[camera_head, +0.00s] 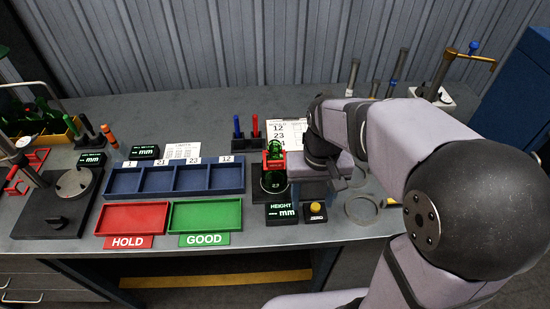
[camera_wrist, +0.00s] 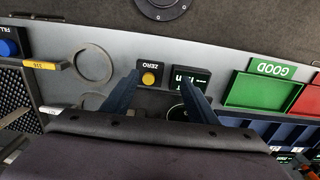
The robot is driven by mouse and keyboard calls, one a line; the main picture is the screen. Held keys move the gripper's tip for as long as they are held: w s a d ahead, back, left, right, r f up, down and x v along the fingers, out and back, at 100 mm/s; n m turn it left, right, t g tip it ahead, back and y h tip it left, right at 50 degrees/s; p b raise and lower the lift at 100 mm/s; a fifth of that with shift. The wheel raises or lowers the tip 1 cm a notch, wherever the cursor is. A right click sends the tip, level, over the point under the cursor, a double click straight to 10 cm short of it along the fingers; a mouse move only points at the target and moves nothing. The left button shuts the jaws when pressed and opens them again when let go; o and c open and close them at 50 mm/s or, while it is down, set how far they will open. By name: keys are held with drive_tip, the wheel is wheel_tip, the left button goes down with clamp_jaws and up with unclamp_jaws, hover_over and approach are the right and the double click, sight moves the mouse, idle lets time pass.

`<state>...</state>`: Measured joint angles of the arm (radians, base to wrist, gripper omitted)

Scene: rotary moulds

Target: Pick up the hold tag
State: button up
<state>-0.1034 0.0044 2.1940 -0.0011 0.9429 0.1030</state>
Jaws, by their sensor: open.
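No tag marked as a hold tag can be read in either view. Red frame-like pieces (camera_head: 18,182) lie at the far left of the bench in the head view. A red piece (camera_head: 273,160) sits at a green bottle (camera_head: 276,181) standing on the height gauge; I cannot tell whether it is a tag. My gripper (camera_wrist: 158,78) is open and empty, its two dark blue fingers apart in the wrist view, pointing toward the ZERO button box (camera_wrist: 150,74) and height display (camera_wrist: 188,80). In the head view it is just right of the bottle, with its fingers partly hidden.
A red HOLD tray (camera_head: 132,203) and green GOOD tray (camera_head: 205,201) lie in front of a blue numbered rack (camera_head: 174,193). Pen holders (camera_head: 246,143) and papers stand behind. A ring (camera_head: 361,209) lies at right. A round-plated gauge (camera_head: 57,219) stands at left.

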wheel_tip(320, 180, up, 10)
drive_tip(key=r+p, duration=0.1)
hover_over(276, 161)
drive_tip(key=shift+s+a+r, duration=0.15)
drive_tip(key=shift+a+r, duration=0.05)
drive_tip(key=shift+a, duration=0.25)
drive_tip(key=shift+f+p, duration=0.35)
drive_tip(key=shift+f, duration=0.7)
drive_tip(key=shift+d+f+p, duration=0.25)
drive_tip(key=shift+f+p, duration=0.2)
drive_tip(key=shift+f, duration=0.5)
drive_tip(key=shift+d+f+p, duration=0.2)
drive_tip(key=shift+f+p, duration=0.25)
drive_tip(key=shift+f, duration=1.25)
drive_tip(key=c, duration=1.1)
